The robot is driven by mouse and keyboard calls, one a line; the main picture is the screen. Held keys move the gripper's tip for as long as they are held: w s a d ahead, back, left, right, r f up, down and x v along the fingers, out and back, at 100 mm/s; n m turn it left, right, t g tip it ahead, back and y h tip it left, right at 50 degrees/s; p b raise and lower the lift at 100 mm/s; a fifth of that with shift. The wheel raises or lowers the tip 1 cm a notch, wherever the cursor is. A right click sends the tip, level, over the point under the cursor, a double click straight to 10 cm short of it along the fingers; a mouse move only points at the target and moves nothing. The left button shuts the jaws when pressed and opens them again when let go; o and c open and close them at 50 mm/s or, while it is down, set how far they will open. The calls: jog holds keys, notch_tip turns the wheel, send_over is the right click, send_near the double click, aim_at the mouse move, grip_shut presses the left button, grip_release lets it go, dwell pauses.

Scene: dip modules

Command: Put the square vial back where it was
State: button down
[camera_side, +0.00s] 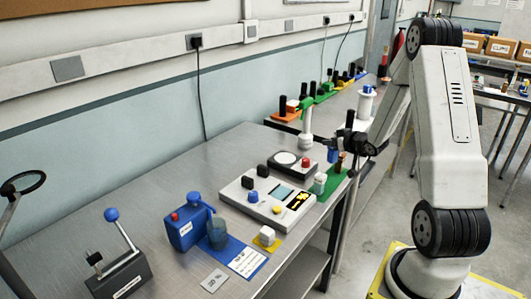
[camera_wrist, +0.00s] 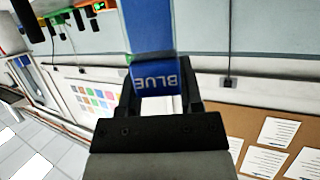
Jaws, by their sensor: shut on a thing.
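My gripper (camera_side: 345,142) is shut on a flat-sided blue vial (camera_wrist: 155,40), which looks like the square vial. Its label reads BLUE, upside down in the wrist view. A whitish vial with a green part (camera_side: 320,183) and a brown vial (camera_side: 339,163) are at the mat. The gap under the held vial is too small to judge.
Left of the mat is a grey device with knobs (camera_side: 265,200), and behind it a scale with a red knob (camera_side: 290,163). A green-and-white stand (camera_side: 306,135) is behind.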

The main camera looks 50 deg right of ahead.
aim_at(335, 162)
jog(key=shift+f, duration=2.2)
jog(key=shift+f, duration=0.1)
jog(key=shift+f, duration=1.7)
jog(key=shift+f, duration=0.15)
jog(key=shift+c, duration=1.3)
grip_release()
jog(key=shift+r, duration=0.2)
jog(key=shift+v, duration=3.75)
